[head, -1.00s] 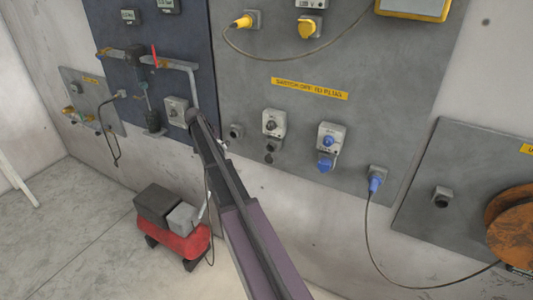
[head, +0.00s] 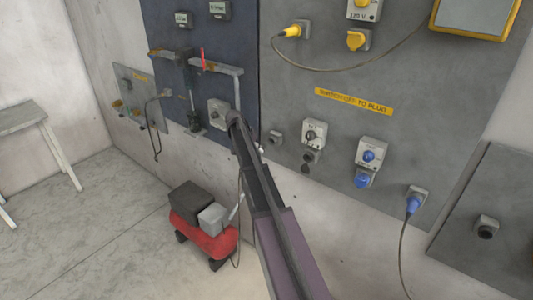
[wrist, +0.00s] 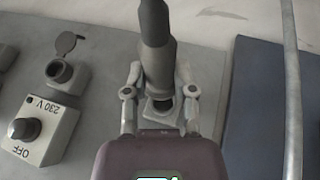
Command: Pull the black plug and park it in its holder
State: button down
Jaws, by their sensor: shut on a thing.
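My gripper (wrist: 158,74) is shut on the black plug (wrist: 157,45), one finger on each side of it. The plug lies across the grey holder (wrist: 152,119), whose dark opening shows just below the plug's near end. I cannot tell whether the plug touches or enters it. In the head view the grey holder (head: 275,138) is on the panel, right of my arm, and my arm hides most of the gripper and plug. The black socket (wrist: 60,72) has its lid open and is empty, beside the 230 V switch box (wrist: 40,130); the switch also shows in the head view (head: 314,134).
A blue plug (head: 414,202) and a switch box with a blue socket (head: 371,152) are to the right. A red compressor (head: 207,238) stands on the floor below.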

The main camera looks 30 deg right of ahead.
aim_at(263, 145)
jog(key=shift+w+d, duration=0.25)
jog(key=shift+d, duration=0.4)
jog(key=shift+w+d, duration=0.3)
jog(key=shift+d, duration=0.35)
jog(key=shift+w+d, duration=0.25)
jog(key=shift+d, duration=0.4)
jog(key=shift+w+d, duration=0.3)
jog(key=shift+d, duration=0.45)
jog(key=shift+w+d, duration=0.3)
jog(key=shift+d, duration=0.45)
dwell(1.1)
jog(key=shift+c, duration=1.8)
grip_release()
jog(key=s+a+f+n+y+b, duration=0.1)
jog(key=s+a+n, duration=0.5)
jog(key=s+a, duration=1.2)
jog(key=s+a+f+n+t+y+b, duration=0.1)
jog(key=s+a+f+n+y, duration=0.3)
jog(key=s+a, duration=1.4)
jog(key=a+n+b, duration=0.1)
jog(key=n, duration=0.1)
jog(key=shift+s+a+f+n, duration=0.25)
jog(key=shift+s+n, duration=0.05)
jog(key=shift+n, duration=0.1)
